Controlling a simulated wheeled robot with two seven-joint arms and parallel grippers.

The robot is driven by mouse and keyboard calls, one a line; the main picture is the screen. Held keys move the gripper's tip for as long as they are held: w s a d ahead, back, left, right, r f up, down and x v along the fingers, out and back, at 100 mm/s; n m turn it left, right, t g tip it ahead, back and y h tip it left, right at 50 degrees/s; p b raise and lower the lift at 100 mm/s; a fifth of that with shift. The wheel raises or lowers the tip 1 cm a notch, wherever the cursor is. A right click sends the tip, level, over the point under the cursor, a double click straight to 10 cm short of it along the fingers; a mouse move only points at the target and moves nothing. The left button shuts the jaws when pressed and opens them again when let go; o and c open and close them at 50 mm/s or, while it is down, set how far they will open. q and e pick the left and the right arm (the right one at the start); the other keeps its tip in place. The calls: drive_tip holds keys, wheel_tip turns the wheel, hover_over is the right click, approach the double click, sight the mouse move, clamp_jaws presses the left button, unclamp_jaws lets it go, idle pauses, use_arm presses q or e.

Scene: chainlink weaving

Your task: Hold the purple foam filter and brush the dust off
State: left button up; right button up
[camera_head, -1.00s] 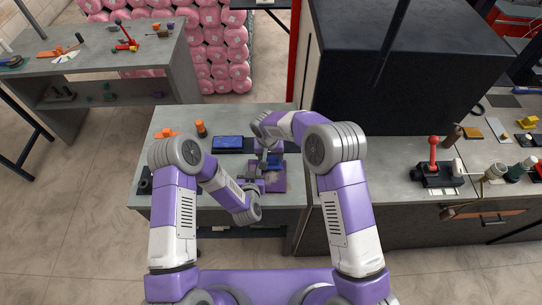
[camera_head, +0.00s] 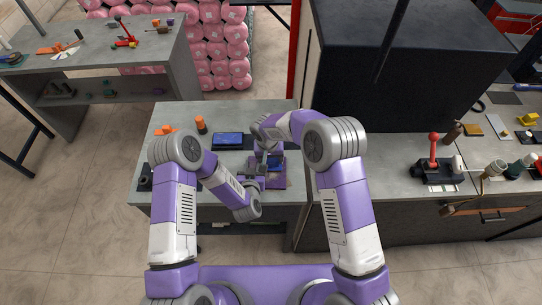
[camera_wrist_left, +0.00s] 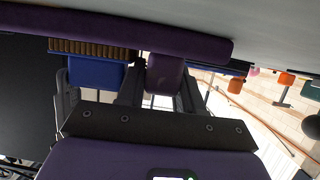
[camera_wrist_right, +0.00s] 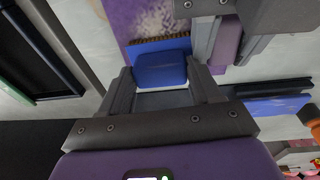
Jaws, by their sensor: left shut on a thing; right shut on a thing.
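The purple foam filter (camera_head: 276,183) is at the front edge of the middle table, with a grey-white dusty patch on its face in the right wrist view (camera_wrist_right: 150,18). My left gripper (camera_wrist_left: 163,88) is shut on a purple end part of the filter (camera_wrist_left: 165,72). My right gripper (camera_wrist_right: 160,80) is shut on the blue brush (camera_wrist_right: 160,68). The brush's brown bristles (camera_wrist_left: 92,47) meet the filter's edge in the left wrist view, where the filter is seen edge-on. My arms hide part of both things in the head view.
A dark tray with a blue screen (camera_head: 228,140) lies behind the grippers. An orange bottle (camera_head: 201,125) and an orange piece (camera_head: 165,130) stand on the same table (camera_head: 180,112). A tall black block (camera_head: 400,70) stands close on the right.

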drive_tip(key=shift+s+a, duration=0.15)
drive_tip(key=shift+s, duration=0.5)
drive_tip(key=shift+s+a, duration=0.15)
drive_tip(key=shift+s, duration=0.5)
drive_tip(key=shift+s+r, duration=0.1)
drive_tip(key=shift+s, duration=0.9)
drive_tip(key=shift+c, duration=0.6)
drive_tip(key=shift+s+a, duration=0.1)
drive_tip(key=shift+s, duration=1.1)
drive_tip(key=shift+r, duration=0.1)
drive_tip(key=shift+w+r, duration=0.15)
drive_tip(key=shift+w, duration=0.55)
drive_tip(key=shift+w+r, duration=0.2)
drive_tip(key=shift+w, duration=0.9)
drive_tip(key=shift+w+r, duration=0.2)
drive_tip(key=shift+w, duration=0.9)
drive_tip(key=shift+w+d, duration=0.15)
drive_tip(key=shift+w, duration=0.7)
drive_tip(key=shift+w+d, duration=0.1)
drive_tip(key=shift+w, duration=0.7)
